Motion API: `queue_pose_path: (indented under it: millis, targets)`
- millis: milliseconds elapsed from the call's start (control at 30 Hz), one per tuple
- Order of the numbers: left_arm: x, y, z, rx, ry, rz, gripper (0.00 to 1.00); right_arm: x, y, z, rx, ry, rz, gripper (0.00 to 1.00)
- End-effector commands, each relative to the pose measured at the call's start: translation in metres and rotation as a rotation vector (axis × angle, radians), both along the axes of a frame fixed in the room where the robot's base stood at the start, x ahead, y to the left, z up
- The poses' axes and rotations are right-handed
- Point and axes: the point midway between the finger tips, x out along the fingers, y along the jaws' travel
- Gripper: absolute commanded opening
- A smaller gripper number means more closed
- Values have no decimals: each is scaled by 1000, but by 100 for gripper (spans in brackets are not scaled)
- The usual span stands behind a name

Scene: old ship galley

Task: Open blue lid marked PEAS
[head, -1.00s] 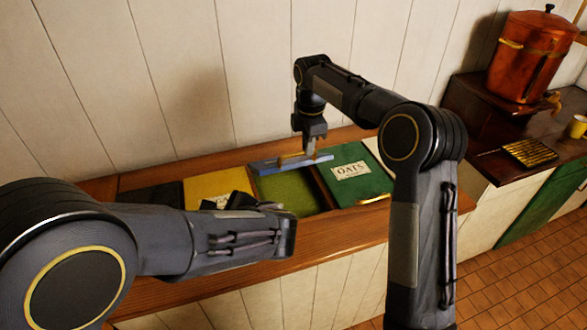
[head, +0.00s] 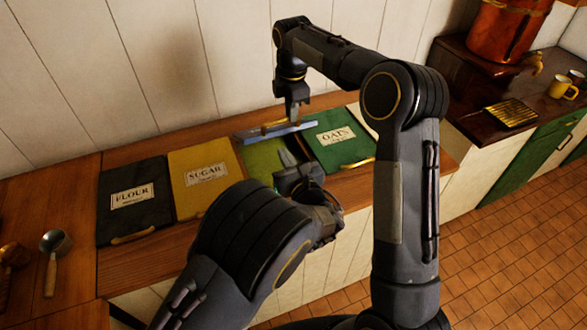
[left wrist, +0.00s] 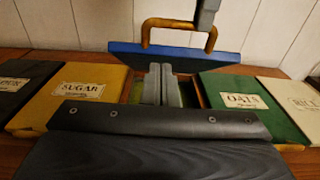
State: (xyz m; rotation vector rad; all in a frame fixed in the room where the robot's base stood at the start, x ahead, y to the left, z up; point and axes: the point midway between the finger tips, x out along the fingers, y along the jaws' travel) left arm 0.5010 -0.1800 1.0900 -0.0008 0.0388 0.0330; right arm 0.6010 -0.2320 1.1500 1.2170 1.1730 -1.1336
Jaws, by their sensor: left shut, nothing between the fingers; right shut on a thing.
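The blue lid (head: 292,130) stands raised and tilted at the back of its open bin; its PEAS label is not visible. It also shows edge-up in the left wrist view (left wrist: 185,63), with its brass handle (left wrist: 213,38). My right gripper (head: 293,117) is shut on that handle. The open bin shows a green inside (head: 258,160). My left gripper (head: 287,157) is shut and empty over the front of this opening. Its fingers (left wrist: 165,75) point at the lid in the left wrist view, and whether they touch it is unclear.
To the left are shut SUGAR (head: 205,180) and FLOUR (head: 132,200) lids; to the right is a green OATS lid (head: 343,137). A scoop (head: 53,250) lies far left. A copper pot (head: 505,30) and mugs (head: 562,88) stand at the back right.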

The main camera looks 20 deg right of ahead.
Motion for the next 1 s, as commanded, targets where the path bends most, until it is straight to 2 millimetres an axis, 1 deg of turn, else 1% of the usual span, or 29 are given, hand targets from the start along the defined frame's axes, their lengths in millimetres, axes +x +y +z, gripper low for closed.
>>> queue_pose_path:
  millis: [33,100,200,300,500,833,1000]
  targets:
    - [12,2,-2,-2,1,5,0,4,0,-6,-2,-10,0,0]
    - [26,2,-2,-1,0,4,0,4,0,-6,-2,-10,0,0]
    - [37,2,11,-4,-1,3,0,4,0,-6,-2,-10,0,0]
    - [45,2,18,-3,0,2,0,4,0,-6,-2,-10,0,0]
    - [52,2,25,-1,0,0,0,4,0,-6,-2,-10,0,0]
    - [53,2,26,-1,0,1,0,4,0,-6,-2,-10,0,0]
    - [64,2,40,-4,0,2,0,4,0,-6,-2,-10,0,0]
